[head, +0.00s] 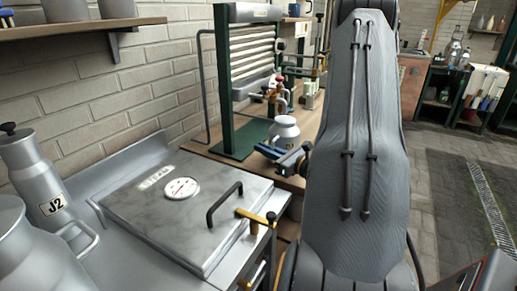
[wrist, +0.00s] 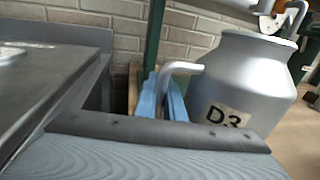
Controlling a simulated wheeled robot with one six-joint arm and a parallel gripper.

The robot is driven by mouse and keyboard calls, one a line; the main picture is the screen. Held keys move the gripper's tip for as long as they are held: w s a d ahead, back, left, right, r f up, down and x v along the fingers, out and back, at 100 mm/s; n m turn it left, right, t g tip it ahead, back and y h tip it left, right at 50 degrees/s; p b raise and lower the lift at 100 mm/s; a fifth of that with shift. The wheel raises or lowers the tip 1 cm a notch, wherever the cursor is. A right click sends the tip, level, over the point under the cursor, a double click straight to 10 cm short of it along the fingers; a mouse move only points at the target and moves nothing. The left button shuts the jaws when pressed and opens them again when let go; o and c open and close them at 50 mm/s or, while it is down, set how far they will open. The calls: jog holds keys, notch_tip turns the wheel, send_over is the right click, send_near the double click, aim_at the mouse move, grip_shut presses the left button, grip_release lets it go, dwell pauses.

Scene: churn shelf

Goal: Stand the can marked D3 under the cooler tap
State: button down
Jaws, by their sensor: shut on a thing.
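The can marked D3 (wrist: 238,75) is a grey metal can with a wide neck and a side handle (wrist: 182,68). It looks upright. In the head view the can (head: 285,131) is by the green-framed cooler (head: 252,55), just behind my gripper (head: 272,152). My gripper's blue fingers (wrist: 163,95) are shut on the can's handle. A grey metal fitting that looks like the tap (wrist: 273,18) shows above the can's mouth in the wrist view. The can's base is hidden, so I cannot tell if it touches the bench.
A steel vat with a flat lid (head: 165,210), dial and black handle stands left of my arm. Can J2 (head: 38,170) and another can (head: 35,255) stand at far left. A wooden bench (head: 225,158) carries the cooler. Open floor (head: 445,170) lies right.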

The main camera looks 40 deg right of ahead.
jog(key=shift+r, duration=0.15)
jog(key=shift+w+a, duration=0.15)
jog(key=shift+a, duration=0.15)
jog(key=c, duration=1.9)
grip_release()
jog(key=shift+f, duration=0.2)
jog(key=shift+o, duration=0.2)
jog(key=shift+r, duration=0.25)
jog(key=s, duration=0.4)
jog(key=s+d+b, duration=0.1)
jog(key=s, duration=0.3)
jog(key=s+d, duration=0.1)
jog(key=s, duration=0.3)
jog(key=shift+d+f+b, duration=0.1)
jog(key=shift+d+b, duration=0.15)
jog(key=shift+b, duration=0.1)
